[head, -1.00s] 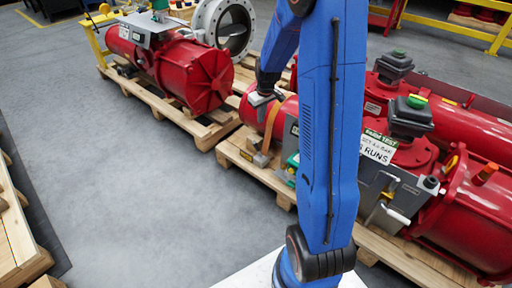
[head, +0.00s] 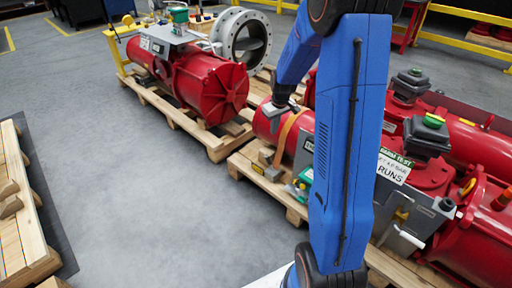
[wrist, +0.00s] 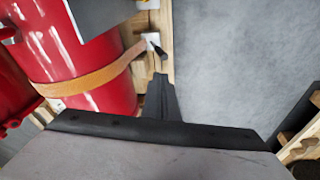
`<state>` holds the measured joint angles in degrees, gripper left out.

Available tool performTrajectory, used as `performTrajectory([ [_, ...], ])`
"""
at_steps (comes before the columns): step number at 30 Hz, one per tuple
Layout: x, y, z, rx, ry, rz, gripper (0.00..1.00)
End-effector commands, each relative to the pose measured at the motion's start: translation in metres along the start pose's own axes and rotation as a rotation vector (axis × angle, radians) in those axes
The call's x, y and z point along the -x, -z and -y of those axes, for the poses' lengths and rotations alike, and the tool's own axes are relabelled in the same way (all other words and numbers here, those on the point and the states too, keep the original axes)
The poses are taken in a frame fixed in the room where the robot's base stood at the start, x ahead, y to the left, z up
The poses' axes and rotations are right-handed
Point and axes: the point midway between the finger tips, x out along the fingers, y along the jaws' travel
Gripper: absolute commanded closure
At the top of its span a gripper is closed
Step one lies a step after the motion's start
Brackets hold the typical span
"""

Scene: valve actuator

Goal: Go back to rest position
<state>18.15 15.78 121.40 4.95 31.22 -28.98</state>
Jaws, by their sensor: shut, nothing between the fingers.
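My blue arm (head: 345,150) rises from the bottom middle of the head view, bends at the top edge, and its forearm slopes down to the left. My gripper (wrist: 160,82) shows in the wrist view as narrow dark fingers, shut and empty. Behind it in that view are a red cylinder (wrist: 105,95) with an orange strap (wrist: 95,82) and pallet wood, apparently apart from the fingers. In the head view the arm's end is over the strapped red cylinder (head: 268,125); the fingertips are too small to make out there.
Red valve actuators on pallets fill the right, with a green-topped black box (head: 432,122) and a white sign (head: 393,166). Another red actuator (head: 205,85) stands at the back left beside a grey flanged valve (head: 243,38). A pallet (head: 22,215) lies at left. Grey floor (head: 150,200) between is clear.

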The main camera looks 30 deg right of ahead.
Motion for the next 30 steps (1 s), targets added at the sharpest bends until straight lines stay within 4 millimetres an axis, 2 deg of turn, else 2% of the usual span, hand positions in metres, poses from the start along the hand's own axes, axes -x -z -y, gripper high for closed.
performTrajectory([
  [6,0.002,0.000,0.001,0.000,0.000,-0.001,1.00],
  [10,0.019,-0.003,0.011,-0.001,-0.002,-0.010,1.00],
  [20,0.104,-0.036,0.064,-0.018,-0.008,-0.050,1.00],
  [30,0.177,-0.091,0.117,-0.040,-0.009,-0.092,1.00],
])
